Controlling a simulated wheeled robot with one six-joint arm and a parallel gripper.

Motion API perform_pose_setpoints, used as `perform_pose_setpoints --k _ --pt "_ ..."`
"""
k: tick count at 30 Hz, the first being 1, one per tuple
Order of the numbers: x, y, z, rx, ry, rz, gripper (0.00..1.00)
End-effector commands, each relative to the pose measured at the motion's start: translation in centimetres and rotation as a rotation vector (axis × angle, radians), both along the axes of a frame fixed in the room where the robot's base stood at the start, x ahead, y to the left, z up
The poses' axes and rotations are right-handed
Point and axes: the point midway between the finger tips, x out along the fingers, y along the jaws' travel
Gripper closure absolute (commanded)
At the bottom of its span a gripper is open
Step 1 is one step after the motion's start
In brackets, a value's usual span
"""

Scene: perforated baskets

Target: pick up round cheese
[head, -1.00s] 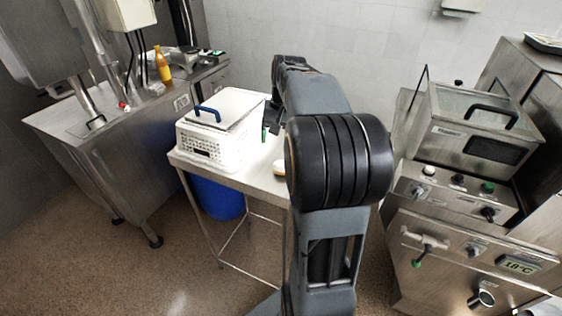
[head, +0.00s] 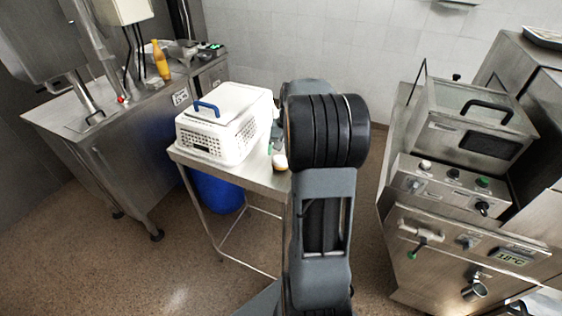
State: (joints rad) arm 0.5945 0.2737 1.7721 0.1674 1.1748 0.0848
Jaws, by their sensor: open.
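A small round pale cheese with an orange-yellow side (head: 280,162) lies on the metal table (head: 236,178), to the right of the white basket. My arm hides part of the table around it. My gripper (head: 275,146) is just above and behind the cheese in the picture, pointing down, with a green patch at its tip. It is open, and nothing shows between its fingers. Most of the gripper is hidden behind my own arm. I cannot tell whether it touches the cheese.
A white perforated basket (head: 222,148) with a blue handle and lid fills the table's left part, close beside my gripper. A blue bin (head: 217,192) stands under the table. A steel machine (head: 470,150) is at the right, a steel counter (head: 125,135) at the left.

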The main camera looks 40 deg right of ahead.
Motion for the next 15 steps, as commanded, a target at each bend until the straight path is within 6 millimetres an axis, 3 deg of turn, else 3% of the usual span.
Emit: perform_pose_setpoints --k 7,15 --pt "0.1 0.7 -3.0 0.002 0.004 0.001 0.26" --pt "0.1 0.7 -3.7 0.001 0.001 0.000 0.26"
